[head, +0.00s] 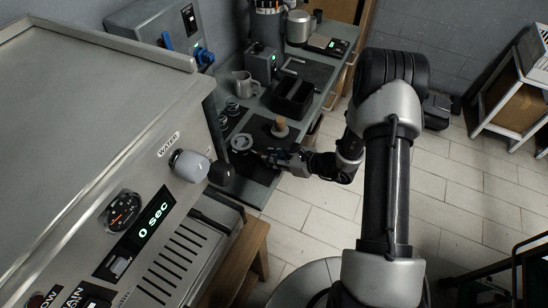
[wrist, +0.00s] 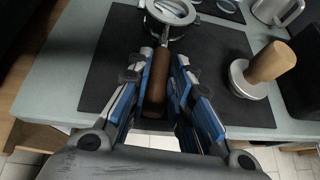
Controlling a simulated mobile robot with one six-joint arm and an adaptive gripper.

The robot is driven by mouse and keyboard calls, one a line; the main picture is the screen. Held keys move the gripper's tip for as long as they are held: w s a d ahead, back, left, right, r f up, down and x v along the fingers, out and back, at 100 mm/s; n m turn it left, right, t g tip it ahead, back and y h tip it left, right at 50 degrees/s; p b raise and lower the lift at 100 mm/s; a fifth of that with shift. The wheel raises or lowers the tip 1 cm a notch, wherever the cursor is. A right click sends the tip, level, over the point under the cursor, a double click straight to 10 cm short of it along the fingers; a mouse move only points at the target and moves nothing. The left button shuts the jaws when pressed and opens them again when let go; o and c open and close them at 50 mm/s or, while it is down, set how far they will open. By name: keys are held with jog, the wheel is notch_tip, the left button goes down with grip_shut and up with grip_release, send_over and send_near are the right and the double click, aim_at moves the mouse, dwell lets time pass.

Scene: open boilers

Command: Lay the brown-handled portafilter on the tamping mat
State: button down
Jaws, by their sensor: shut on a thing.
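The portafilter shows in the wrist view with its metal head (wrist: 172,12) and brown handle (wrist: 156,85). Its head is over the dark tamping mat (wrist: 105,65), with the handle pointing toward me. My gripper (wrist: 162,70) is shut on the brown handle, its blue-lined fingers on either side. In the head view, the portafilter head (head: 241,142) and my gripper (head: 275,155) are at the mat (head: 258,128) near the counter's front edge. I cannot tell whether the portafilter touches the mat.
A tamper with a wooden handle (wrist: 270,64) stands on the mat, right of my gripper; it also shows in the head view (head: 280,126). A black knock box (head: 293,97), a metal pitcher (head: 245,84) and a grinder (head: 262,62) stand farther back. The espresso machine (head: 100,120) fills the left.

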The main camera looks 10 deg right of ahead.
jog(key=shift+r, duration=0.1)
jog(key=c, duration=1.4)
grip_release()
jog(key=shift+o, duration=0.2)
jog(key=v, duration=1.2)
